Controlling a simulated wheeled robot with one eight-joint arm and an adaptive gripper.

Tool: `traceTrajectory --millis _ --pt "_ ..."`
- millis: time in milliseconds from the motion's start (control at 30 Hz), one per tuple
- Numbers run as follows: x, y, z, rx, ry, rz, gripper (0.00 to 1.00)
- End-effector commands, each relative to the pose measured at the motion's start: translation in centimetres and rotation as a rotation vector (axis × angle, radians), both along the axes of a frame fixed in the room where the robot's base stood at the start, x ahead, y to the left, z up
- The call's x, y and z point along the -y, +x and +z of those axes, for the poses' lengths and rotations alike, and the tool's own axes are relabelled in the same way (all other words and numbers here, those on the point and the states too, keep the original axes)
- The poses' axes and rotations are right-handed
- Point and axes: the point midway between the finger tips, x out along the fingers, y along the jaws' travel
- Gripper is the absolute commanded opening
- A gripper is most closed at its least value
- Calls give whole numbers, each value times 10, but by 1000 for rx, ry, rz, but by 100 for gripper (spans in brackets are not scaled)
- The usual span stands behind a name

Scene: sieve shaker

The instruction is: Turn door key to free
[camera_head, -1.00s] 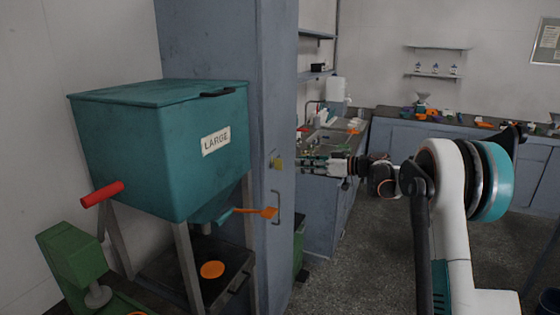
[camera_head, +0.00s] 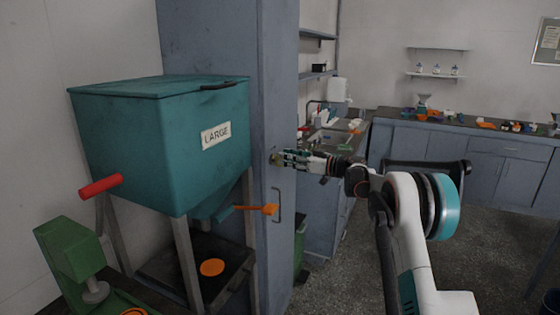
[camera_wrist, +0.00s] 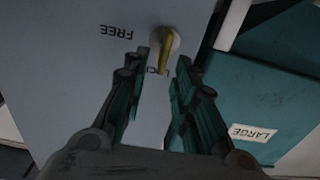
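The yellow door key (camera_wrist: 167,48) sits in a pale round lock on the grey cabinet door (camera_wrist: 75,60). The key's bow points toward a partly hidden label that seems to read LOCK (camera_wrist: 156,71). The FREE label (camera_wrist: 117,32) shows upside down to the left of the key. My gripper (camera_wrist: 163,63) is open, with one finger on each side of the key's bow and visible gaps. In the head view, my gripper (camera_head: 280,158) is at the tall cabinet's door, and its fingers largely hide the key.
The teal bin marked LARGE (camera_head: 160,145) stands left of the cabinet, with an orange paddle handle (camera_head: 262,209) near the door. The door's pull handle (camera_head: 277,206) is below my gripper. Benches (camera_head: 440,145) line the back wall. Open floor lies to the right.

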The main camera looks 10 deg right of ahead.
Motion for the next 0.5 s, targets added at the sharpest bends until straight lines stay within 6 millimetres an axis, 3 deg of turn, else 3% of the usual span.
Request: traceTrajectory --millis 200,500 --pt "-22 16 -1 0 0 1 26" --pt "-28 20 0 0 0 0 26"
